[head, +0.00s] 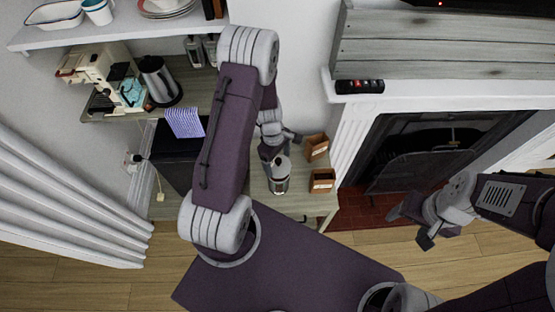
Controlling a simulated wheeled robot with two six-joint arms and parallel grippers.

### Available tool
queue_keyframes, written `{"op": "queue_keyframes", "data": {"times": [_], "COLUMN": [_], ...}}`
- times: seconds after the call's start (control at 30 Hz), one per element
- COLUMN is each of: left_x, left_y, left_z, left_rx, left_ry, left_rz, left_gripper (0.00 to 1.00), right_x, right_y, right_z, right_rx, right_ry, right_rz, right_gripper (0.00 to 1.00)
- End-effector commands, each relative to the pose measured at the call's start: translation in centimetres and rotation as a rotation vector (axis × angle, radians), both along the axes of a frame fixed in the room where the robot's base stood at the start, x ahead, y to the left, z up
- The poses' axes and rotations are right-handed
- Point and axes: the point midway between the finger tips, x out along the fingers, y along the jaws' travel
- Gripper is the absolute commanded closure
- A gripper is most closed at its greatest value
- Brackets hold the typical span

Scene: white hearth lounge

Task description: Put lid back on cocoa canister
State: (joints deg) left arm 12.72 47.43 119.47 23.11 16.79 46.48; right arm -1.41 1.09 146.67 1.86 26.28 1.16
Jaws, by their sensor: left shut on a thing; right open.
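A small silvery cylinder that looks like the cocoa canister (279,183) stands upright on the pale table. A pale rounded piece, apparently its lid (281,164), shows at its top. My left gripper (274,150) is at that top, shut on what seems to be the lid. Its fingertips are small and partly hidden by my arm. I cannot tell whether the lid touches the canister's rim. My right gripper (423,226) is open and empty, off to the right in front of the fireplace.
Two brown wooden boxes (316,147) (321,181) stand on the table (292,204) close right of the canister. Left are a black box (176,158), a striped cloth (185,122) and a kettle (160,80). The fireplace (400,150) is at right.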

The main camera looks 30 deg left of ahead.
Motion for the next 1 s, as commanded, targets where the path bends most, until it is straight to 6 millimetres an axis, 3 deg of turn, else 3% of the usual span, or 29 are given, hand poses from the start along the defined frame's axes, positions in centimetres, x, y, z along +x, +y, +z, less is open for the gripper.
{"op": "queue_keyframes", "data": {"times": [0.1,0.33,1.0], "left_x": [0.0,0.0,0.0], "left_y": [0.0,0.0,0.0], "left_z": [-2.1,-4.4,-4.6], "left_rx": [0.0,0.0,0.0], "left_ry": [0.0,0.0,0.0], "left_rz": [0.0,0.0,0.001], "left_gripper": [0.55,0.55,0.55], "right_x": [0.0,0.0,0.0], "right_y": [0.0,0.0,0.0], "right_z": [-2.1,-4.1,-4.1], "right_rx": [0.0,0.0,0.0], "right_ry": [0.0,0.0,0.0], "right_rz": [0.0,0.0,0.0], "right_gripper": [0.33,0.33,0.33]}}
